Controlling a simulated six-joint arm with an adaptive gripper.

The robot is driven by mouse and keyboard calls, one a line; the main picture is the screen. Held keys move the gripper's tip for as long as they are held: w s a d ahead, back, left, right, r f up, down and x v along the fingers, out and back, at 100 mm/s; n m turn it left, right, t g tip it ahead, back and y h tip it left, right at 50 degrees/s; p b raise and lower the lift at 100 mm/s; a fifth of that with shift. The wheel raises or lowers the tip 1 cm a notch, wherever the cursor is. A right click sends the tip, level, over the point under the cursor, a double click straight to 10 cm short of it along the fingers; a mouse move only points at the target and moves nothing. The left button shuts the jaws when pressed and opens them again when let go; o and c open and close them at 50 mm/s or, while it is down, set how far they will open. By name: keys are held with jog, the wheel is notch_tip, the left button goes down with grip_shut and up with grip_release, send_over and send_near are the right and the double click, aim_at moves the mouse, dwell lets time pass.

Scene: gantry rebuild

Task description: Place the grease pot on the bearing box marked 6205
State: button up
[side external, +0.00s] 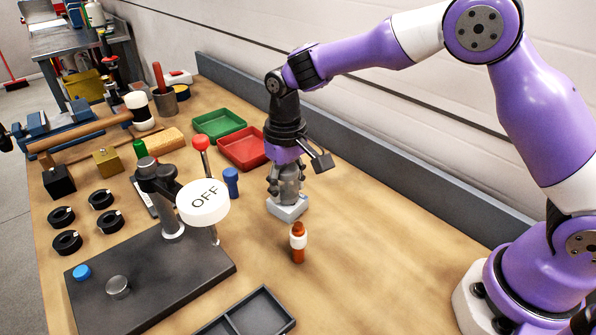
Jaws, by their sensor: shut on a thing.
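My gripper (287,194) points down over the middle of the bench and is shut. Between its fingers is a small grey thing, taken to be the grease pot (288,192); the fingers hide much of it. Directly beneath is a small pale blue-white box (288,211), which fits the bearing box. Its marking cannot be read from here. The grey thing is at the box's top; I cannot tell whether they touch.
An orange-and-white bottle (298,243) stands just in front of the box, and a blue cylinder (231,182) to its left. A press with a round OFF sign (203,203) stands at left. Red (243,165) and green (219,137) trays lie behind. The bench at right is clear.

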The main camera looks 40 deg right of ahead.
aim_at(286, 167)
jog(key=o, duration=1.2)
jog(key=shift+f, duration=0.1)
notch_tip(286, 167, up, 12)
jog(key=shift+r, duration=0.1)
jog(key=s+d+r+t, duration=0.3)
jog(key=s+d+r, duration=0.25)
jog(key=s, duration=0.35)
jog(key=shift+s+d+f+t, duration=0.45)
jog(key=shift+s+d+f, duration=0.2)
jog(key=shift+s, duration=0.8)
jog(key=shift+s+d+f+t, duration=0.4)
jog(key=shift+s+d+f, duration=0.3)
jog(key=shift+s, duration=0.75)
jog(key=shift+s+d+f+t, duration=0.45)
jog(key=shift+s+d+f, duration=0.2)
jog(key=shift+s, duration=0.8)
